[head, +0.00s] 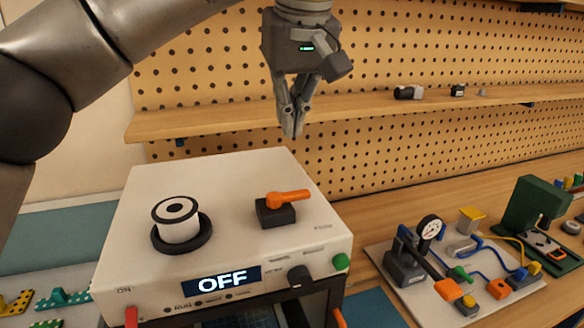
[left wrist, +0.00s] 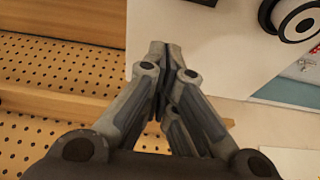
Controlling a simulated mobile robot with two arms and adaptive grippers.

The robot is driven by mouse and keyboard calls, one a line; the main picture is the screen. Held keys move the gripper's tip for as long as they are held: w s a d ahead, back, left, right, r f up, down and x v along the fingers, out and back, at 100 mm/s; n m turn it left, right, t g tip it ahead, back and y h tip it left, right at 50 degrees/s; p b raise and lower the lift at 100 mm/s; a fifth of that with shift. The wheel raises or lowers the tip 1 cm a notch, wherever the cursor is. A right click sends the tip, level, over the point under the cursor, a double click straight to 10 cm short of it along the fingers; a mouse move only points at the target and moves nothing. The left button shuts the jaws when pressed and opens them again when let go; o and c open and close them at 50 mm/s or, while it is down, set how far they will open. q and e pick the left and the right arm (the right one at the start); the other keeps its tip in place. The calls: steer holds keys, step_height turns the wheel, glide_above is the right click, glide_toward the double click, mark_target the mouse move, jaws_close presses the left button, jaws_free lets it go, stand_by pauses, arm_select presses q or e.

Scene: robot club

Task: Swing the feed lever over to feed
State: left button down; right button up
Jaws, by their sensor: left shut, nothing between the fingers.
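The feed lever (head: 288,198) is an orange handle on a black block on top of the white machine (head: 225,225). In the head view its handle points to the right, slightly toward the back. My left gripper (head: 292,132) points down, above and behind the lever, and is apart from it. Its fingers are closed together with nothing between them. In the left wrist view, the closed fingers (left wrist: 160,50) lie over the machine's edge, and a dark block shows at the top, cut off by the frame. My right gripper is not in view.
A white spool (head: 178,228) on a black ring stands left of the lever. The machine's front display (head: 222,281) reads OFF. A wooden shelf (head: 220,119) on the pegboard runs behind my left gripper. A gauge board (head: 455,290) stands to the right.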

mark_target(289, 198)
arm_select(q)
steer(key=p+x, duration=0.1)
steer(key=x, duration=0.7)
steer(key=shift+w+a+f, duration=0.1)
steer(key=shift+a+f, duration=0.05)
steer(key=shift+f, duration=0.15)
steer(key=shift+s+f, duration=0.15)
steer(key=shift+s, duration=0.1)
steer(key=s, duration=0.1)
steer(key=s+d+p, duration=0.1)
steer(key=shift+s+d, duration=0.1)
steer(key=shift+s, duration=0.2)
steer(key=shift+s+d, duration=0.1)
steer(key=shift+s, duration=0.25)
steer(key=shift+f, duration=0.1)
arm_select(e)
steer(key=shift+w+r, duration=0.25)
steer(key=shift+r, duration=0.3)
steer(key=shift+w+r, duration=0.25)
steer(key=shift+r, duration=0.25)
arm_select(q)
steer(key=shift+w, duration=0.15)
